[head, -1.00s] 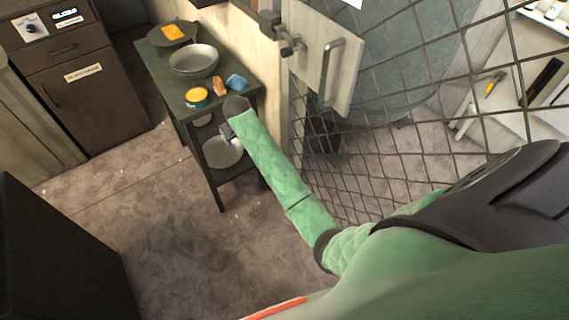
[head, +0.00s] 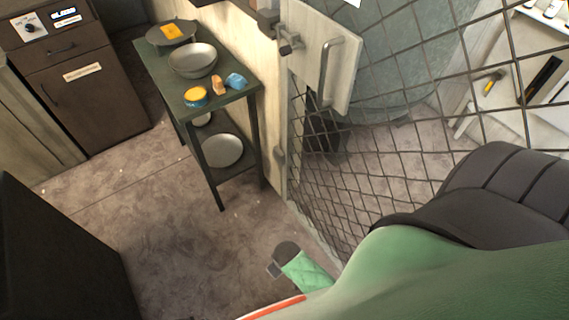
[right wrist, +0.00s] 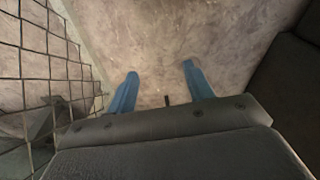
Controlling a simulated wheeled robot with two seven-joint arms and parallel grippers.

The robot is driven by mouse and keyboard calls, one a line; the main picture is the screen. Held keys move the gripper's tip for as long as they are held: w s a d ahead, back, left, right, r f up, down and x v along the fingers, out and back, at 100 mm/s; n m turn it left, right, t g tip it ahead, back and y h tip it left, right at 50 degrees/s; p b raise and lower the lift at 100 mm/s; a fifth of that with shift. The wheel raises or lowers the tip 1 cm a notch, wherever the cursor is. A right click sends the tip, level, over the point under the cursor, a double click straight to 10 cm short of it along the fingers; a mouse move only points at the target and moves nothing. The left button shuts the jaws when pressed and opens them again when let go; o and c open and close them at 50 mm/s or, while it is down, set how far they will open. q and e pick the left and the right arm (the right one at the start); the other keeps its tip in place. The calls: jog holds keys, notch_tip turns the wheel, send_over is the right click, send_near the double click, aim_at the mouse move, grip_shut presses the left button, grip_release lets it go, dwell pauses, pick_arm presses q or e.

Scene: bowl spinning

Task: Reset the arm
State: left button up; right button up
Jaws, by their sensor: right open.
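My right arm (head: 305,270) has a green padded sleeve and is folded close to my body at the bottom of the head view. Its dark wrist end is over the bare floor, well away from the green table. In the right wrist view my right gripper (right wrist: 159,80) shows two blue fingers spread apart with only floor between them. It is open and empty. The grey bowl (head: 193,60) sits upright on the table top, apart from the gripper. My left gripper is not in view.
The green table (head: 226,102) also bears a dark pan (head: 172,33), a yellow tin (head: 195,97), a tan item (head: 219,85) and a blue item (head: 237,81). A plate (head: 223,151) lies on its lower shelf. Wire mesh (head: 335,185) stands at right. Floor between is clear.

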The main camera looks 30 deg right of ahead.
jog(key=s, duration=0.4)
jog(key=shift+a+f, duration=0.3)
jog(key=shift+a, duration=0.05)
dwell(0.9)
